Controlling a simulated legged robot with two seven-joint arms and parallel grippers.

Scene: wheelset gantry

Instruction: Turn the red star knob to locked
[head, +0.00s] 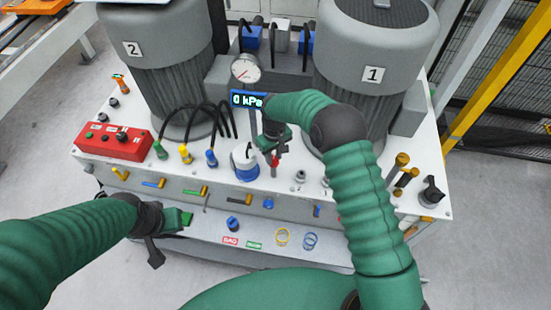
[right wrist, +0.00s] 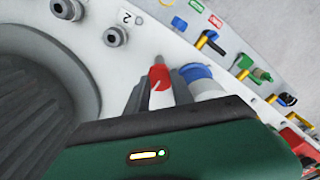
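The red star knob (head: 274,160) is a small red piece on the white bench top, just right of a white-and-blue round part (head: 245,161). In the right wrist view the red knob (right wrist: 160,88) shows a white mark, with a dark finger against each side. My right gripper (head: 272,146) reaches down over it and seems shut on it; the fingers hide part of its shape. The knob's lock marking cannot be read. My left gripper (head: 168,235) hangs in front of the bench, away from the knob, its finger gap unclear.
Two large grey motors, 2 (head: 155,60) and 1 (head: 365,75), stand behind. A gauge (head: 245,69) and a 0 kPa display (head: 246,100) rise close to my right gripper. A red box (head: 114,142) sits left. Coloured handles line the front face; a lower shelf (head: 210,252) holds rings.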

